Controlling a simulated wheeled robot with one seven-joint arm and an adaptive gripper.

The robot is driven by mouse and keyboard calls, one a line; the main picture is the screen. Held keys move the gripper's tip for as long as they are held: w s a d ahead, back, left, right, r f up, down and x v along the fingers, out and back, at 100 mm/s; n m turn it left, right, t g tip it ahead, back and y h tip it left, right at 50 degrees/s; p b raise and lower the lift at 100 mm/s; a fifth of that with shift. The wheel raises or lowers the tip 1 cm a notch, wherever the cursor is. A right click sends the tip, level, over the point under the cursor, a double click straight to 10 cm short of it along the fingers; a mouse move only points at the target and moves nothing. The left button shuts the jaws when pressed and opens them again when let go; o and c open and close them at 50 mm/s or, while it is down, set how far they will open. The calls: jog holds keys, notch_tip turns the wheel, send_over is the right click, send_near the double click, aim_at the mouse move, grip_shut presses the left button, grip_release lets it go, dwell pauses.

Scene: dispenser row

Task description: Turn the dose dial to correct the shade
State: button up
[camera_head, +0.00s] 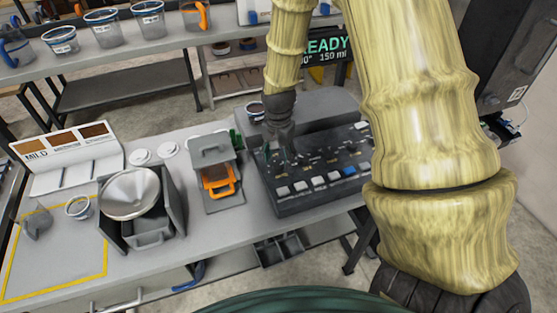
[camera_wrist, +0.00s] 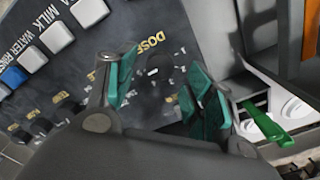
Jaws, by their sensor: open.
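The dark control panel (camera_head: 338,195) has a row of pale buttons, one blue button and several small dark dials. In the wrist view the dose dial (camera_wrist: 158,66) shows as a dark round knob with a paler top beside the yellow DOSE lettering. My gripper (camera_head: 280,155) points down over the left part of the panel. In the wrist view its green-padded fingers (camera_wrist: 165,78) are spread, with the dial between them; I cannot tell whether either touches it. A shade card (camera_head: 66,145) marked MILD with brown swatches stands at the left. A screen (camera_head: 325,50) reads READY and 150 ml.
A grey unit with an orange part (camera_head: 218,180) stands left of the panel, and a green lever (camera_wrist: 264,120) shows close by in the wrist view. Labelled cups line the back shelf.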

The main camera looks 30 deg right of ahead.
aim_at(278, 167)
jog(key=shift+f+p, duration=0.35)
jog(key=shift+f, duration=0.95)
jog(key=c, duration=1)
